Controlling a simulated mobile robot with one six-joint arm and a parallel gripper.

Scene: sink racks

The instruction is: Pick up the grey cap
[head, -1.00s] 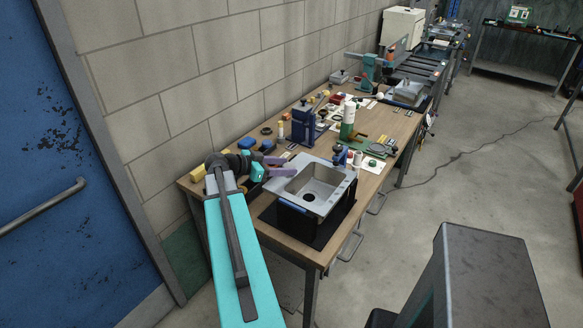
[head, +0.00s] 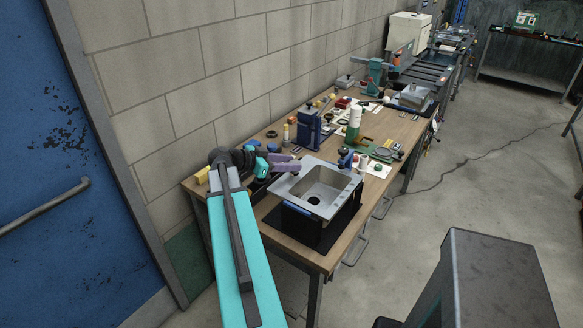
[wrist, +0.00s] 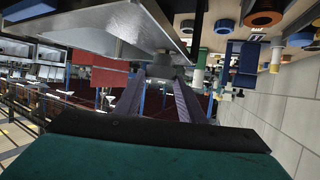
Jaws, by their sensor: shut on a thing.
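My gripper (head: 290,164) has purple fingers and is beside the back left edge of the sink, above the table. In the wrist view, which is upside down, its fingers (wrist: 160,84) reach forward to a small grey piece (wrist: 170,73) at their tips. That piece appears to be the grey cap, and the fingers are shut on it. The cap cannot be made out in the head view, where the fingers hide it. The steel sink (head: 322,186) with its square basin stands on a dark box at the table's front.
A blue press-like device (head: 307,128) stands behind the sink. A white and green bottle (head: 353,123) and a green fixture (head: 377,149) are to its right. A yellow block (head: 202,176) lies at the table's left end. The block wall runs along the back.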

